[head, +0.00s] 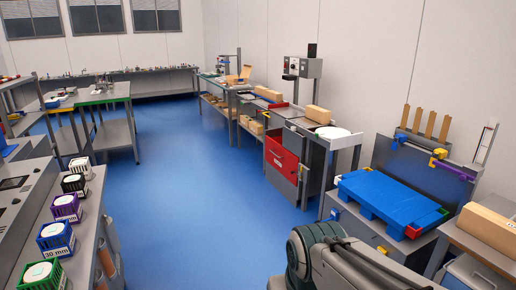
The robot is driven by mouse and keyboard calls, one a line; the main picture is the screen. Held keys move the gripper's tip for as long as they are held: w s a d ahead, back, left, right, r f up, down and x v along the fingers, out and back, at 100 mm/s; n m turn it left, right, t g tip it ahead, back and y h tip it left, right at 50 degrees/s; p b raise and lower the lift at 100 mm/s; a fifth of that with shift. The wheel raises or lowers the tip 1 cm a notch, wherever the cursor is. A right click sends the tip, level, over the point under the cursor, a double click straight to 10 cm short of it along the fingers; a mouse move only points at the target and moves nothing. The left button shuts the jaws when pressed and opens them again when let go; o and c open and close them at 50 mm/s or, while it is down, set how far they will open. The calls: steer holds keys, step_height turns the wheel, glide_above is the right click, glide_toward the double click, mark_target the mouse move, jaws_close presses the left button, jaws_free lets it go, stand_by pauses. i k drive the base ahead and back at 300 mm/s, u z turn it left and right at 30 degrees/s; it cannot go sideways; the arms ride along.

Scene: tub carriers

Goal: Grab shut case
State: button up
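No single thing is clearly marked as the shut case. A closed, long brown box (488,231) lies on a bench at the right edge. Another closed brown box (318,114) lies on the bench along the wall. A smaller closed brown box (270,95) sits farther back on that line, and an open carton (239,77) stands beyond it. My gripper is out of view; only a dark part of my arm shows at the bottom centre.
A blue slatted block (380,195) lies on a grey machine at right. A round white item (333,132) sits near the middle bench. Small coloured carriers with white tops, including a green one (42,277), line the left counter. Blue floor (200,190) between is clear.

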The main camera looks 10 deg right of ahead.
mark_target(498, 231)
steer(key=z, duration=0.15)
steer(key=i, duration=1.65)
steer(key=z, duration=0.9)
steer(key=i, duration=1)
steer(key=z, duration=2)
steer(key=i, duration=1.1)
steer(key=z, duration=0.6)
